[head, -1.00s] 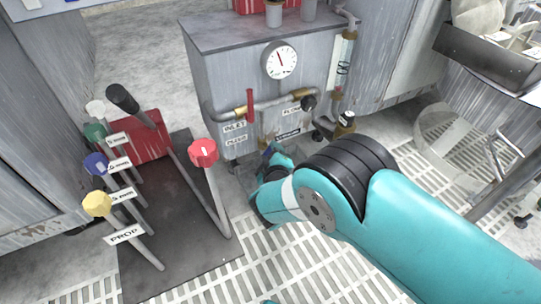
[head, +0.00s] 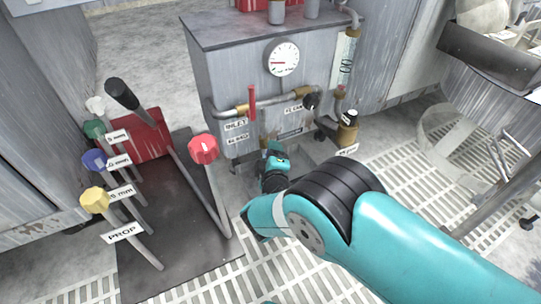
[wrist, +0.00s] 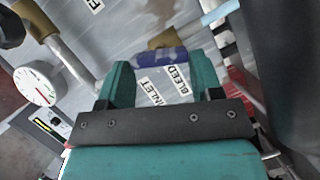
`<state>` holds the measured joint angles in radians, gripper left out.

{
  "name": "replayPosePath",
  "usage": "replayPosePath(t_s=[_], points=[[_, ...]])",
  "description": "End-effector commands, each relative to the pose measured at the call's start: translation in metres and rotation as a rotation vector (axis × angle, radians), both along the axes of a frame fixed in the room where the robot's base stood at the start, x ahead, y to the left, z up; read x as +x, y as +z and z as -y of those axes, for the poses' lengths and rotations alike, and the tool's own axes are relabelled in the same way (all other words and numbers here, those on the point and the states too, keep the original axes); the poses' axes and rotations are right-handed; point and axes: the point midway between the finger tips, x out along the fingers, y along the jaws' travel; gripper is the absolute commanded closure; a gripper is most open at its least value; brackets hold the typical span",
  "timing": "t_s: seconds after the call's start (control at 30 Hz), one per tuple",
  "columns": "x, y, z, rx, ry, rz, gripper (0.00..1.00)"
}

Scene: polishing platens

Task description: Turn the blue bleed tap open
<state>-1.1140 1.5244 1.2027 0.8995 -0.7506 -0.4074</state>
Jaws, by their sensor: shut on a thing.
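The blue bleed tap handle (wrist: 160,58) lies crosswise between my two fingertips in the wrist view, below a brass fitting (wrist: 166,40). My gripper (wrist: 162,72) is shut on this handle, with one teal finger at each end. In the head view my gripper (head: 274,146) reaches down at the front of the grey cabinet (head: 229,75), under the pipe. There the blue handle is mostly hidden by the gripper. The BLEED label (wrist: 181,79) shows between the fingers. The dial gauge (head: 284,60) has its needle pointing left.
The red inlet handle (head: 252,103) stands upright close left of my gripper. A red-topped lever (head: 204,149) and several coloured levers rise from the base plate (head: 175,235) on the left. Grated floor (head: 285,275) lies below.

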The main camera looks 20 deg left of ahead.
Motion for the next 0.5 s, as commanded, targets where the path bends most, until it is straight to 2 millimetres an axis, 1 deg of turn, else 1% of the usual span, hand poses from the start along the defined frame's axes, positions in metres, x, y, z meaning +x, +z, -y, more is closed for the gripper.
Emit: replayPosePath(t_s=[0.1, 0.13, 0.17, 0.2, 0.23, 0.5], points=[[0.0003, -0.0010, 0.0011, -0.003, -0.002, -0.002, 0.64], [0.0003, -0.0010, 0.0011, -0.003, -0.002, -0.002, 0.34], [0.0003, -0.0010, 0.0011, -0.003, -0.002, -0.002, 0.27], [0.0003, -0.0010, 0.0010, -0.002, -0.001, -0.002, 0.18], [0.0002, -0.0010, 0.0009, -0.002, -0.001, -0.002, 0.15], [-0.0007, 0.0000, 0.0004, 0.000, 0.000, -0.001, 0.15]])
